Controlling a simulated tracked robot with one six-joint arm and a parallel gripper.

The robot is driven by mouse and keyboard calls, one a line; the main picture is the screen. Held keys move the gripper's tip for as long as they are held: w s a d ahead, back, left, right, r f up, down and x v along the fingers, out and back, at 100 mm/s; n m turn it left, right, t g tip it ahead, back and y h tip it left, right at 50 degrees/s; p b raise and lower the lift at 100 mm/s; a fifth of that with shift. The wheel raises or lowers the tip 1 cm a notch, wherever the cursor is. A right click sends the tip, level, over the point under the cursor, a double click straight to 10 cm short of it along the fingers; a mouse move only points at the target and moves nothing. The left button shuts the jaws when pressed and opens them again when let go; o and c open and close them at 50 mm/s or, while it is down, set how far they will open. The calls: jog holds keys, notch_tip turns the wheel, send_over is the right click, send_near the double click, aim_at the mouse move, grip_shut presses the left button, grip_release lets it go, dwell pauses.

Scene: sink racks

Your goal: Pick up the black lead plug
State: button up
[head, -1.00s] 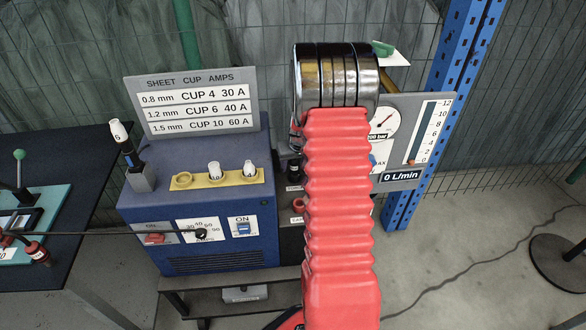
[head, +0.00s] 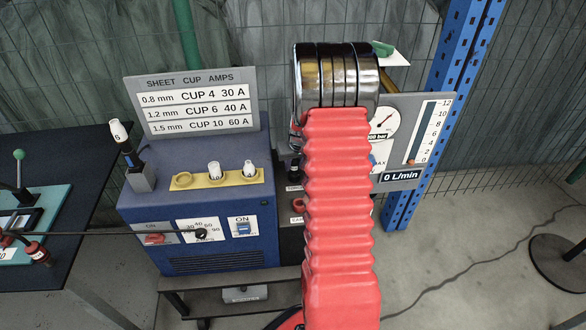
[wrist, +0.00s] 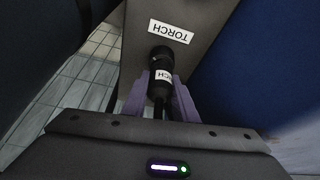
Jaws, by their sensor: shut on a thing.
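In the wrist view, my gripper (wrist: 161,88) has two purple fingers, one on each side of a black plug (wrist: 160,57), and is shut on it. The plug bears a small white label, partly readable, and a dark lead runs from it back between the fingers. Its far end meets a dark panel (wrist: 137,44) beside a white label reading TORCH (wrist: 171,31), upside down in this view. I cannot tell whether the plug is seated in a socket. In the head view, my red arm hides the gripper.
In the head view, a blue power unit (head: 210,222) stands left of my arm, with a cup and amps sign (head: 191,102) above. A gauge panel (head: 412,130) and blue post (head: 452,85) are at right. A dark bench (head: 75,160) is at far left.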

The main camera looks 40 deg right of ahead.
grip_shut()
